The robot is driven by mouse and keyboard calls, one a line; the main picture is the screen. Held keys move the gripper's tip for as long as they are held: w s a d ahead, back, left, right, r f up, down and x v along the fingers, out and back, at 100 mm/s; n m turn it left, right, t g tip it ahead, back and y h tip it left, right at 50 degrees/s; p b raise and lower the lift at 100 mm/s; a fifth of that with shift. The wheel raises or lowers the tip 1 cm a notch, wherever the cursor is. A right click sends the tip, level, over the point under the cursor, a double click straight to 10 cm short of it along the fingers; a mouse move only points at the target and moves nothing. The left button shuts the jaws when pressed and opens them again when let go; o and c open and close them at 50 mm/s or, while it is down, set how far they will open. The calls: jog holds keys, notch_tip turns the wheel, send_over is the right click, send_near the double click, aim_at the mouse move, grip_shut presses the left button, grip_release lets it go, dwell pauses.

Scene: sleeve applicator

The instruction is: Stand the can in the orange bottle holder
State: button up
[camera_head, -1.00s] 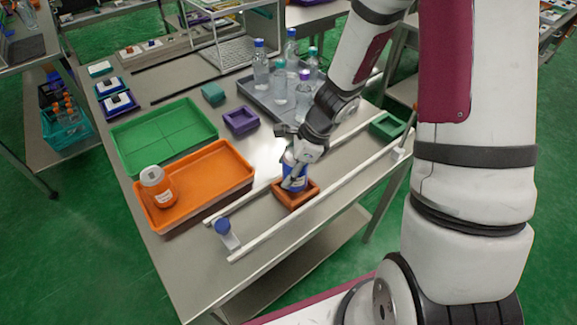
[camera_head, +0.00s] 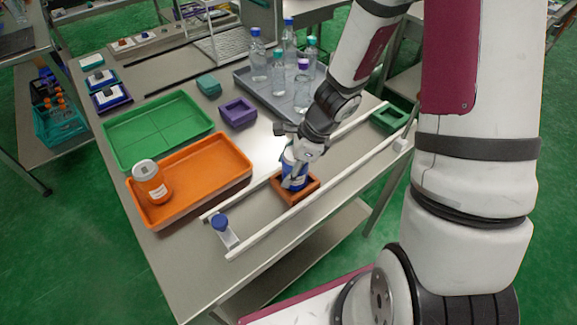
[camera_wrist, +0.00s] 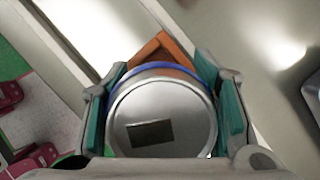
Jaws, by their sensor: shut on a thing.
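My gripper (camera_head: 296,172) is shut on a blue and white can (camera_head: 289,171) between the two rails. The can is upright in or just above the orange-brown bottle holder (camera_head: 309,191); I cannot tell whether its base touches the holder's floor. In the wrist view the can's silver top (camera_wrist: 160,118) sits between my gripper's teal-padded fingers (camera_wrist: 163,115). A corner of the holder (camera_wrist: 160,48) shows beyond the can's rim, and the rest of it is hidden under the can.
White rails (camera_head: 300,208) run on both sides of the holder. A grey tray with several bottles (camera_head: 278,75) is behind. Purple (camera_head: 238,112) and green holders (camera_head: 389,116) stand apart.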

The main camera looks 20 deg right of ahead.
aim_at(288, 153)
jog(key=o, duration=1.6)
jog(key=shift+c, duration=0.2)
jog(key=o, duration=0.5)
jog(key=shift+r+p, duration=3.05)
jog(key=shift+p, duration=0.15)
jog(key=shift+r+p, duration=1.05)
jog(key=shift+r, duration=0.45)
